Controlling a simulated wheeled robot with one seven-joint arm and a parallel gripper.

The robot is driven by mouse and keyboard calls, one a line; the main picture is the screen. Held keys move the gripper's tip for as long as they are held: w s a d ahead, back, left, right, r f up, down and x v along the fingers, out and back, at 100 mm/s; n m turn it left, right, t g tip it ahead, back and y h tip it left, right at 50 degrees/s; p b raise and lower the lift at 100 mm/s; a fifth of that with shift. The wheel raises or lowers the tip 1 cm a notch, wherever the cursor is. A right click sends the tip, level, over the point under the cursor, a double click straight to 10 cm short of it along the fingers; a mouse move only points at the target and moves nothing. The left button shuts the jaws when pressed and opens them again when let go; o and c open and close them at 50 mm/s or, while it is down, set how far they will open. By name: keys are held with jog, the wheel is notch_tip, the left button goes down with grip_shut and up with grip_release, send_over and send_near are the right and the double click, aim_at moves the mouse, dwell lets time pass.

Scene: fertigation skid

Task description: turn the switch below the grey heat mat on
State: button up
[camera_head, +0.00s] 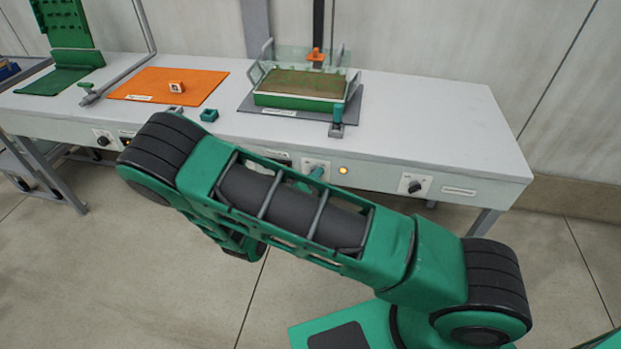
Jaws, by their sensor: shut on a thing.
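The grey heat mat (250,107) lies on the bench with a green-rimmed tray of brown substrate (300,102) on it. Below it, on the bench's front panel, is the white plate of a switch (316,164). The green tip of my gripper (315,174) is at this plate, shut on the switch's knob. The gripper and my arm hide the knob, so its angle does not show. A small lamp (343,170) just right of the plate glows amber.
Another black-knobbed switch (413,186) is on the right of the panel, and one (102,140) on the left. The bench top's right end is clear.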

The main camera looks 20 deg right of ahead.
jog(key=shift+s+f+m, duration=0.1)
jog(key=shift+f+m, duration=0.15)
jog(key=shift+m, duration=0.15)
jog(key=o, duration=1.1)
jog(key=shift+r, duration=0.1)
jog(key=v, duration=1)
jog(key=shift+s+a+r, duration=0.15)
jog(key=shift+s, duration=0.05)
